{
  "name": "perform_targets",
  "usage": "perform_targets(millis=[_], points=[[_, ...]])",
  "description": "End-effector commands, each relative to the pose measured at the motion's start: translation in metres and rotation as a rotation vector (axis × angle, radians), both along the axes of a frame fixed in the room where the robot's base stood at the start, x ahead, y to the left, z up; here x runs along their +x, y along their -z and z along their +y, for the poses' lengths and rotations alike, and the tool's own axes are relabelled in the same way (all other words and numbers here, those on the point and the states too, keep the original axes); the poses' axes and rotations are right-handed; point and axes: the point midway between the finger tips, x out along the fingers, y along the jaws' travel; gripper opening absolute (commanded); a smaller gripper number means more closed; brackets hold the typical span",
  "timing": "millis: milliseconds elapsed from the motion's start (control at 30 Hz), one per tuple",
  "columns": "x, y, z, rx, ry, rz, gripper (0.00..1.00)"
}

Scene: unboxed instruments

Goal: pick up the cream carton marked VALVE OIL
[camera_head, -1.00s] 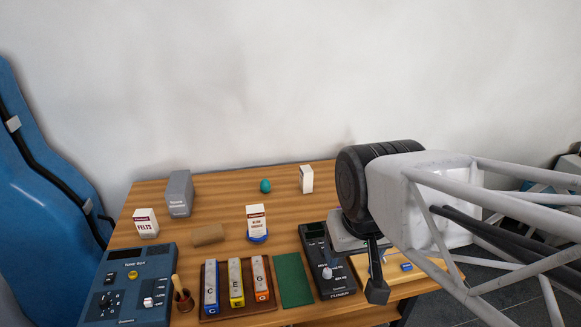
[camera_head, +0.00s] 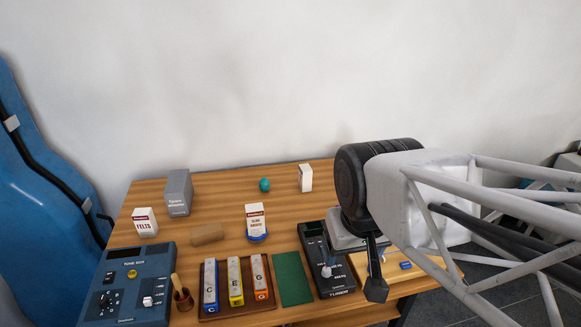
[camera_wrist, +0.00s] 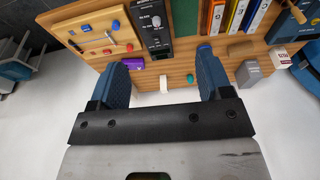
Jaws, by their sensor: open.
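No carton's label reads clearly as VALVE OIL. A small cream-white carton (camera_head: 305,178) stands upright at the back right of the table; its label cannot be read. In the wrist view it (camera_wrist: 163,85) shows low between the fingers, beyond them. Another white carton (camera_head: 255,219) with small, unclear print stands mid-table in a blue ring. A white carton marked FELTS (camera_head: 145,222) stands at the left. My gripper (camera_wrist: 161,75) is open and empty, its blue fingers spread. In the head view it hangs over the table's right side, largely hidden by my arm.
A teal egg (camera_head: 264,185), a grey box (camera_head: 178,193) and a brown block (camera_head: 207,234) stand around the cartons. A purple box (camera_wrist: 134,63) shows near one finger. Along the front are a tuner (camera_head: 325,262), chime bars (camera_head: 236,284) and a blue tone box (camera_head: 128,285).

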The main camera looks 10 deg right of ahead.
Motion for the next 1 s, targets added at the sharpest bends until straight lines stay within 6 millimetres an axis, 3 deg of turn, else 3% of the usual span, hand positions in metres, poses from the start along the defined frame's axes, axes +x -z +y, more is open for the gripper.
perform_targets(millis=[167, 367, 667, 1000], points=[[0.012, 0.000, -0.002, -0.005, 0.003, -0.015, 0.72], [0.054, 0.002, -0.008, -0.021, 0.013, -0.073, 0.72], [0.159, 0.013, -0.025, -0.054, 0.026, -0.227, 0.72], [0.278, 0.043, -0.046, -0.074, 0.020, -0.412, 0.72]])
